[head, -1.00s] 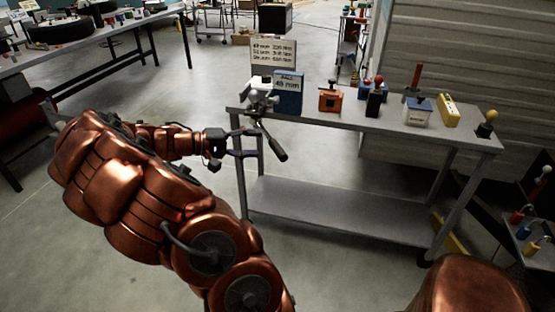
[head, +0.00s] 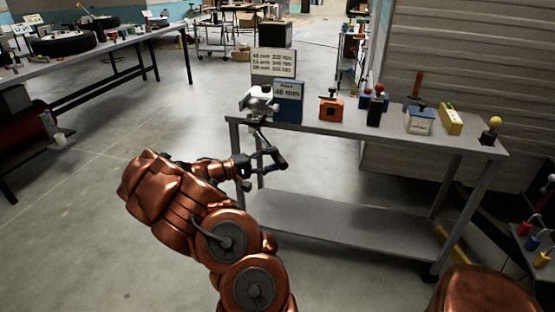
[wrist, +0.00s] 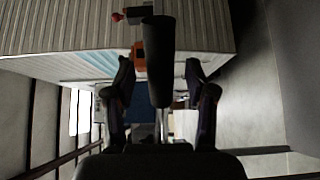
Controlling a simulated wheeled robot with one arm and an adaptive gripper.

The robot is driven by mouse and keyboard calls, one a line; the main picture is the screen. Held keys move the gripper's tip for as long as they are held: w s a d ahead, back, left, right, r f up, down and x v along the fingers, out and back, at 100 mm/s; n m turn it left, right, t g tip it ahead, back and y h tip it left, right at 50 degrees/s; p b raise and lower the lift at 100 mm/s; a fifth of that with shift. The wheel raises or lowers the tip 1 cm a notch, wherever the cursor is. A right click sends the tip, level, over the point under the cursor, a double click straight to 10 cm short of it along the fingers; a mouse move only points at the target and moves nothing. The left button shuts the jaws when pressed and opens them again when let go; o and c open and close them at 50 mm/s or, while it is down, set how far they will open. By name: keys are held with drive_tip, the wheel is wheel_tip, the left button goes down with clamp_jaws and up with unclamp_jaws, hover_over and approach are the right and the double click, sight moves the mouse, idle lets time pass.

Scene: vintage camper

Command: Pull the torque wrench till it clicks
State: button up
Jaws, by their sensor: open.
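The torque wrench (head: 273,153) has a dark grip and a thin shank. It slants down from a silver fitting (head: 260,103) at the left end of the grey table (head: 330,135), its grip hanging past the front edge. In the wrist view the dark grip (wrist: 160,65) stands upright between the two fingers. My gripper (head: 268,167) is open at the grip. In the wrist view my gripper (wrist: 160,95) shows a gap on both sides of the grip. The fingers partly overlap the wrench in the head view, so exact contact is hard to tell.
An orange box (head: 331,109), a white-and-blue box (head: 420,121) and a yellow block (head: 450,118) sit along the table. A lower shelf (head: 335,222) lies beneath. The floor left is clear.

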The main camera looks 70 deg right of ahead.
drive_tip(key=shift+x, duration=1.3)
drive_tip(key=shift+c, duration=0.2)
clamp_jaws()
